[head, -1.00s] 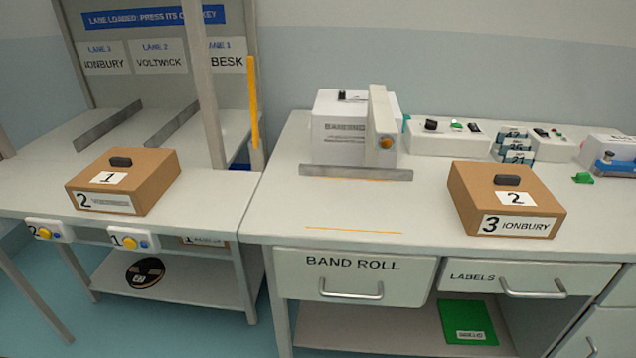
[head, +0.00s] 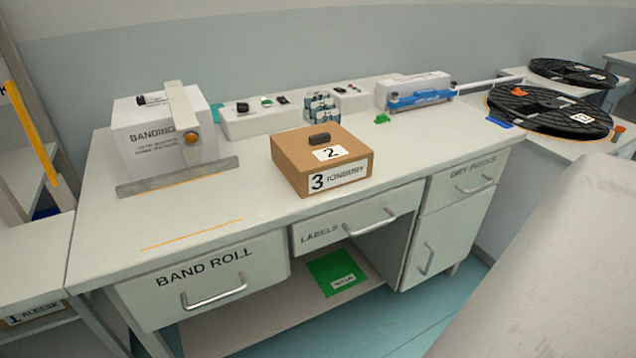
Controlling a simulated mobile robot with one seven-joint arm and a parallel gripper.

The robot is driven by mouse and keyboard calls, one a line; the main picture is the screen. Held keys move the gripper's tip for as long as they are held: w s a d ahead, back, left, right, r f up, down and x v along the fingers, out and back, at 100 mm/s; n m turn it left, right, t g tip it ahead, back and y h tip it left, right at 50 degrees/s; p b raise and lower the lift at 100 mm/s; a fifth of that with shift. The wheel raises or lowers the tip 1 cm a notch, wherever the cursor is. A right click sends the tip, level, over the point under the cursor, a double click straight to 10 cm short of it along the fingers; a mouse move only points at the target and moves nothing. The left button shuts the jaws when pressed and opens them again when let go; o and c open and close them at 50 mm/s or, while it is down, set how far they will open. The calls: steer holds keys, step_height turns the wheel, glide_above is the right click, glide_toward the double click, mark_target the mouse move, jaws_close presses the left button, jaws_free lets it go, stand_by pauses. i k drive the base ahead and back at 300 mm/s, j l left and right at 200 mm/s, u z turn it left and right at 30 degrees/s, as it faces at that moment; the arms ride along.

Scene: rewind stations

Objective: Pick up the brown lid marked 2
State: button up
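The brown lid marked 2 (head: 297,150) tops a brown box on the white bench, near the middle of the head view. It has a dark grip and a white label with "2". The box front (head: 325,185) carries a label reading "3 IONBURY". The lid appears to sit flat on the box. My gripper is not in view. A large pale surface, probably part of my arm, fills the lower right corner, well apart from the box.
A banding machine (head: 150,140) stands left of the box on the bench (head: 215,212). Small control boxes (head: 258,122) and a blue-edged device (head: 415,92) stand behind. Black reels (head: 550,108) lie at right. Drawers (head: 205,275) are closed below. Bench surface in front of the box is clear.

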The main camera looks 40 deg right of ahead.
mark_target(315, 146)
steer(key=l, duration=1)
steer(key=i+l, duration=0.1)
steer(key=l, duration=0.85)
steer(key=i, duration=0.5)
